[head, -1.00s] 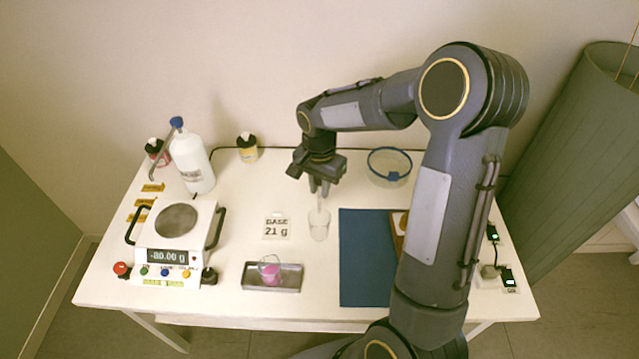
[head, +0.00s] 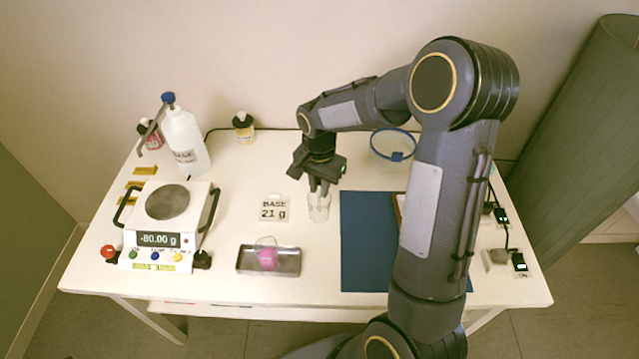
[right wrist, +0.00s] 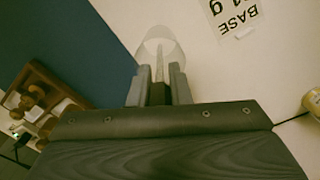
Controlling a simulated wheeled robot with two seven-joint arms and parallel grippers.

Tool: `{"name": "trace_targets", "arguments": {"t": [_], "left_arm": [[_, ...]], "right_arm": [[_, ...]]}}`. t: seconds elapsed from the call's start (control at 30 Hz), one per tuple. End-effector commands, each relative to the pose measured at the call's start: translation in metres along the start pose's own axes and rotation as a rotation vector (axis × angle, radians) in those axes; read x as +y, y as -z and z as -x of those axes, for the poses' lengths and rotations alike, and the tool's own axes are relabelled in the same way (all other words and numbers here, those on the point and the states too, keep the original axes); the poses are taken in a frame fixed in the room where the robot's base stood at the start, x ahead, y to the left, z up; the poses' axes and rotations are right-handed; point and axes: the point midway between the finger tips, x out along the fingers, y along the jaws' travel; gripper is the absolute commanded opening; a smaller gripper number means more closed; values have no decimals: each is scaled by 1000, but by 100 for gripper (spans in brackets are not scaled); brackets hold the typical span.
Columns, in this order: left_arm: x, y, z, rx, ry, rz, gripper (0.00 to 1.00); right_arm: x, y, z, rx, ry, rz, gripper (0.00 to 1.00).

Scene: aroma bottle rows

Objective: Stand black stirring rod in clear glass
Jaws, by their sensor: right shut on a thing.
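The clear glass (head: 319,211) stands upright on the white table, left of the blue mat. My right gripper (head: 319,188) is directly above it, fingers pointing down at its mouth. In the right wrist view the fingers (right wrist: 157,85) are shut on the stirring rod (right wrist: 159,66). The rod shows as a thin shaft with a dark part between the fingers, and it reaches into the outline of the glass (right wrist: 161,47). Whether its lower end touches the glass bottom cannot be told. My left gripper is not in view.
A sign (head: 274,209) stands left of the glass. A metal tray (head: 246,268) holds a small vessel with pink contents (head: 267,258). A scale (head: 165,236) and white bottle (head: 185,141) are at left. A blue-rimmed bowl (head: 393,150) is behind, the blue mat (head: 362,250) at right.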

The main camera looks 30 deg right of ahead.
Motion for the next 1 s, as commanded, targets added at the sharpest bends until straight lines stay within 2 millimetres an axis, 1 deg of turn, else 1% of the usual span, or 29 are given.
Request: {"name": "trace_targets", "arguments": {"t": [0.03, 0.13, 0.47, 0.5, 0.67, 0.9, 1.0], "left_arm": [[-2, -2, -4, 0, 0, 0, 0], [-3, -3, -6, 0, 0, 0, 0], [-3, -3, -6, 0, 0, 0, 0], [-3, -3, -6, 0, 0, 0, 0], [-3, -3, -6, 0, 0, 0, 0], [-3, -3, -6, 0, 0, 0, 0], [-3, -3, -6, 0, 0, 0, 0]], "right_arm": [[0, 0, -6, 0, 0, 0, 1], [0, 0, -9, 0, 0, 0, 1], [0, 0, -10, 0, 0, 0, 1], [0, 0, -10, 0, 0, 0, 22], [0, 0, -9, 0, 0, -1, 43], [0, 0, -9, 0, 0, -1, 43], [0, 0, -4, 1, 1, -1, 43]]}}
